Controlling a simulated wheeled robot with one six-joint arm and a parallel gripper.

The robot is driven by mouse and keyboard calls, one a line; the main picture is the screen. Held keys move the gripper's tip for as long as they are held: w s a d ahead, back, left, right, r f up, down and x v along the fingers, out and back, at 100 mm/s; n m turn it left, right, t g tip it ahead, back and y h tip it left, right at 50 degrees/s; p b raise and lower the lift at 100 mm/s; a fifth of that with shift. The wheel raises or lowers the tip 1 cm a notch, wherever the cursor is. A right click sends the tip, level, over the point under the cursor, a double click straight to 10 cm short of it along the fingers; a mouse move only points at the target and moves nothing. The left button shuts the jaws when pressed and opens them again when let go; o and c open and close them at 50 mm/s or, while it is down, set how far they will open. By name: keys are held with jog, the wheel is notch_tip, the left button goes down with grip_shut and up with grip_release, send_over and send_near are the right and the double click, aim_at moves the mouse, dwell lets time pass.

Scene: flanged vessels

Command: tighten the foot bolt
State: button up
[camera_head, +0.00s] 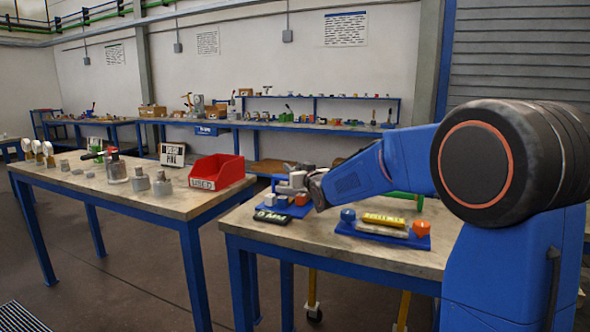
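Several grey metal flanged vessels stand on the left table (140,205): a larger one (117,170), a smaller one (140,181) and another near the front (162,186). I cannot make out the foot bolt at this size. My blue arm reaches left from the right side over the right table (350,254). My gripper (308,187) is at its end, above the left part of that table, near small grey, white and orange items. Its fingers are small and blend with those items, so I cannot tell whether it is open or holds anything.
A red bin (217,172) marked USED stands at the left table's right end. A blue tray (345,228) with a blue piece, a yellow block and an orange piece lies on the right table, beside a dark labelled box (272,217). A floor gap separates the tables.

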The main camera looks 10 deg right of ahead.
jog(key=c, duration=0.4)
jog(key=shift+o, duration=0.2)
jog(key=shift+a+m+h, duration=0.1)
jog(key=shift+m+h, duration=0.9)
jog(key=shift+h, duration=0.6)
jog(key=shift+f+m+g+h, duration=0.1)
jog(key=shift+m+g+h, duration=0.2)
jog(key=shift+m+h, duration=1.1)
jog(key=shift+m+g+h, duration=0.3)
jog(key=shift+m+h, duration=0.6)
jog(key=shift+h, duration=1)
jog(key=m+g+h, duration=0.5)
jog(key=h, duration=0.2)
jog(key=shift+w+m+g, duration=0.1)
jog(key=shift+m+g, duration=0.3)
jog(key=m+g+h, duration=0.1)
jog(key=m+g, duration=0.1)
jog(key=g, duration=0.1)
jog(key=m+g+h, duration=0.2)
jog(key=g, duration=0.1)
jog(key=shift+m+g+h, duration=0.5)
jog(key=shift+m+g, duration=1.3)
jog(key=shift+g, duration=1.1)
